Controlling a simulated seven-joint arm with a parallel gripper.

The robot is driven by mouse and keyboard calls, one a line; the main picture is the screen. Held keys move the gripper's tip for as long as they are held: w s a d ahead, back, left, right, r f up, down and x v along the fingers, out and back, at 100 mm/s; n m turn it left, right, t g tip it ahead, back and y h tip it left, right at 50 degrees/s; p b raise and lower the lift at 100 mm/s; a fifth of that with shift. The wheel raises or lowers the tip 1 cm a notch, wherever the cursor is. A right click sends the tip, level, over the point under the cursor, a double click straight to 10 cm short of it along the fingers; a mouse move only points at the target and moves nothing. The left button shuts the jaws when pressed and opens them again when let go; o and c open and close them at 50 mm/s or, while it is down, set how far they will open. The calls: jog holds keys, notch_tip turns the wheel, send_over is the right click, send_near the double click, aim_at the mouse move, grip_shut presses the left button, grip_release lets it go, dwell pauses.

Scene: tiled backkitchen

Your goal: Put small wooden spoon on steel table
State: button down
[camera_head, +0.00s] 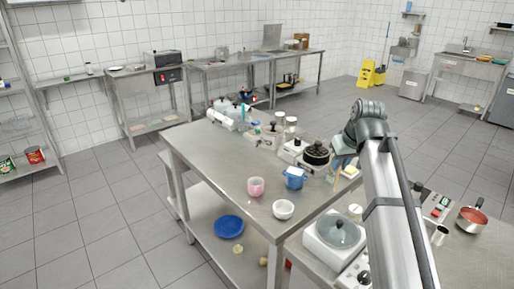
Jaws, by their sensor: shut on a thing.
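My gripper (341,163) is above the right end of the steel table (215,165), left of my arm in the picture. It is shut on a thin tan piece that looks like the small wooden spoon (337,178), which hangs below the fingers. The picture is too small to show the grip closely or whether the spoon touches anything. The steel table is a long metal bench with a lower shelf.
A blue pot (294,178), a pink cup (255,187), a white bowl (283,209) and a black-lidded pot (315,154) stand on the table near my gripper. The table's left front part is bare. A white cooker (318,243) stands at the lower right.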

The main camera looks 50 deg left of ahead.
jog(key=s+a+n, duration=0.1)
jog(key=s+a, duration=0.2)
jog(key=a, duration=0.4)
jog(key=s+a+n+g, duration=0.1)
jog(key=s+a, duration=0.3)
jog(key=a, duration=0.4)
jog(key=s+a+n, duration=0.1)
jog(key=s+a, duration=0.2)
jog(key=a, duration=0.4)
jog(key=w+a+r, duration=0.2)
jog(key=w+a, duration=0.1)
jog(key=a, duration=0.5)
notch_tip(320, 180, down, 10)
jog(key=n, duration=0.1)
jog(key=shift+w+d+y, duration=0.15)
jog(key=shift+d+y, duration=0.05)
jog(key=shift+y, duration=0.2)
jog(key=shift+f, duration=0.15)
jog(key=c, duration=1.1)
grip_release()
jog(key=w+v, duration=0.1)
jog(key=v, duration=1.1)
jog(key=shift+s, duration=0.25)
jog(key=shift+a+g, duration=0.1)
jog(key=shift+g, duration=0.2)
